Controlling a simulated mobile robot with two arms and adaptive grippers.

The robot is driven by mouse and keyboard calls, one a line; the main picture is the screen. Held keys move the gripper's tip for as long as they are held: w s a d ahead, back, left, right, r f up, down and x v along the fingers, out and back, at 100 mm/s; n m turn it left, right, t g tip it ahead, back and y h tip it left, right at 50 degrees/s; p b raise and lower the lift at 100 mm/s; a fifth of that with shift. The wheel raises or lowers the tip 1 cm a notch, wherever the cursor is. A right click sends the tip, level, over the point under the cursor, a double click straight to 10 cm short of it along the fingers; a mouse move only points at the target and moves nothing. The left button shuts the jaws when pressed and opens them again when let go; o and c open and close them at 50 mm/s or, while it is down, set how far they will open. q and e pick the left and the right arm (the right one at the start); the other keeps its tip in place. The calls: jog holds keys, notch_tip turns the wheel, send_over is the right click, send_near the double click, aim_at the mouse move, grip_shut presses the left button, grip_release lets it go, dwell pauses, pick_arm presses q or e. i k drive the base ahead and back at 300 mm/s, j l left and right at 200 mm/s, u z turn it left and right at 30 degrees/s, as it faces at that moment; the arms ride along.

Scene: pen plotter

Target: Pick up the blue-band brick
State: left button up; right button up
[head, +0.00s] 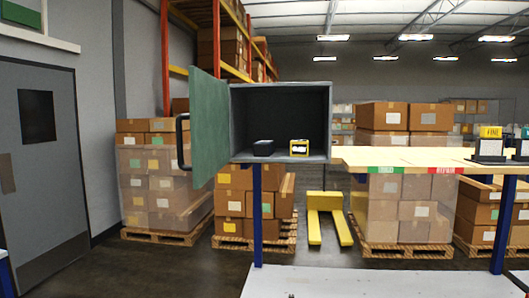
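Neither of my grippers is in the head view. No brick with a clear blue band can be made out. Inside the open cabinet (280,88) a dark, low block (263,148) lies on the floor at the left.
The green cabinet door (209,125) is swung open to the left. A pale worktop (400,156) with green and red labels runs right of the cabinet. Dark holders (489,150) stand at its right end, one with a yellow "FINE" sign. A white lower shelf (380,283) lies below.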

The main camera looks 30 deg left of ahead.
aim_at(263, 148)
jog(key=k+j, duration=0.1)
jog(key=j, duration=0.4)
jog(key=k+j, duration=0.1)
jog(key=j, duration=0.45)
jog(key=k+j, duration=0.1)
jog(key=j, duration=0.4)
jog(key=k+j+u, duration=0.1)
jog(key=j, duration=0.4)
jog(key=i+l, duration=0.15)
jog(key=i, duration=0.05)
